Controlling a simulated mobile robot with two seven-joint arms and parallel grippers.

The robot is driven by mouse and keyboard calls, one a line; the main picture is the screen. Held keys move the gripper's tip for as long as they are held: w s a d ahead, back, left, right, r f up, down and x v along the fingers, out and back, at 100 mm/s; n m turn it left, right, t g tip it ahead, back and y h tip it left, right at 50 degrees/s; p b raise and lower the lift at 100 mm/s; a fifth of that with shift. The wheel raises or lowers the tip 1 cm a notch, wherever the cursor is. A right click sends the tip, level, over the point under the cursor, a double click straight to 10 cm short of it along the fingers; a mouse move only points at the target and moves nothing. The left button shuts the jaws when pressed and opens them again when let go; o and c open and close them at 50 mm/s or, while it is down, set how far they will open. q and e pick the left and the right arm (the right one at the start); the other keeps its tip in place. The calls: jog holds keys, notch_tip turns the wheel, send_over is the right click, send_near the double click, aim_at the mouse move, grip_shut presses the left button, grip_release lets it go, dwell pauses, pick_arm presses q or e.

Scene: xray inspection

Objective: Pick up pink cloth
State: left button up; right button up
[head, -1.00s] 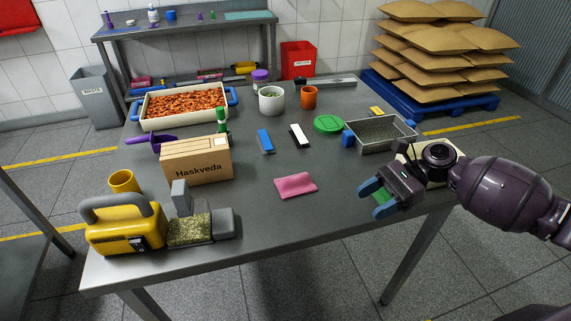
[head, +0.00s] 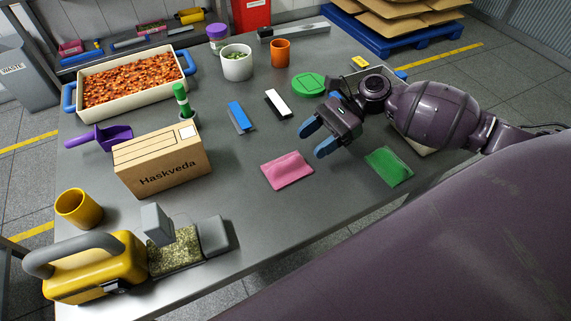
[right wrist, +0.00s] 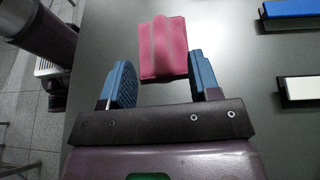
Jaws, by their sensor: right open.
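The pink cloth (head: 287,170) lies flat on the grey table, right of the cardboard box. My right gripper (head: 317,138) is open and empty, above the table just up and to the right of the cloth in the head view. In the right wrist view the pink cloth (right wrist: 163,48) lies ahead of the two blue fingers (right wrist: 160,85), roughly centred between them, its near edge close to the fingertips. No contact with the cloth shows. My left gripper is not in view.
A green cloth (head: 389,167) lies right of the pink one. A Haskveda box (head: 161,160) stands to the left. A blue brush (head: 241,117), a white brush (head: 278,103) and a green lid (head: 309,85) lie behind. The table in front of the cloth is clear.

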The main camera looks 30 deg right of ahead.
aim_at(291, 159)
jog(key=shift+x, duration=3.05)
jog(key=shift+s, duration=0.1)
jog(key=shift+c, duration=0.3)
